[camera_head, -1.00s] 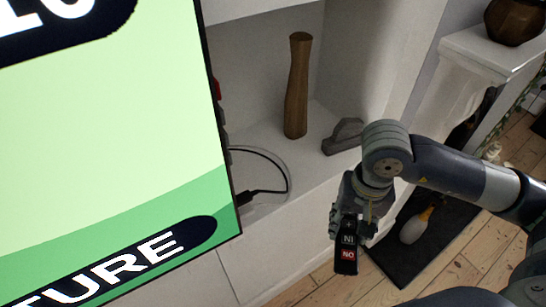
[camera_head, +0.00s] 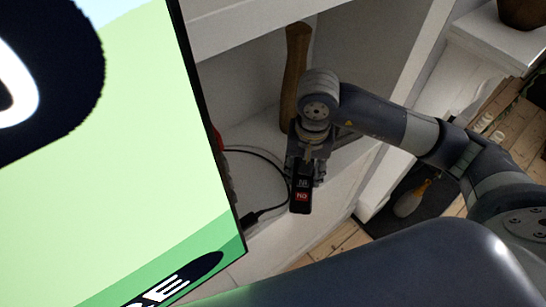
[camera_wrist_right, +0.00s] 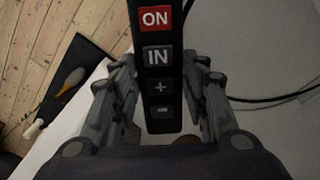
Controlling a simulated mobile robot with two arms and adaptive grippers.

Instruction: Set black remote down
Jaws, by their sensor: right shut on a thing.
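The black remote (camera_head: 301,196) has a red button and hangs in my right gripper (camera_head: 306,172), in front of the white shelf (camera_head: 250,190). In the right wrist view the remote (camera_wrist_right: 160,75) stands between the two fingers of the right gripper (camera_wrist_right: 163,110), which are shut on it. The shelf surface (camera_wrist_right: 265,60) lies behind and to the right of it there. I cannot tell whether the remote touches the shelf. My left gripper is not in view.
A large bright screen (camera_head: 120,170) fills the left. A brown wooden vase (camera_head: 296,70) stands on the shelf behind my right arm. A black cable (camera_head: 262,155) curves across the shelf beside the remote. A dark mat with a duck-like object (camera_head: 411,199) lies on the floor.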

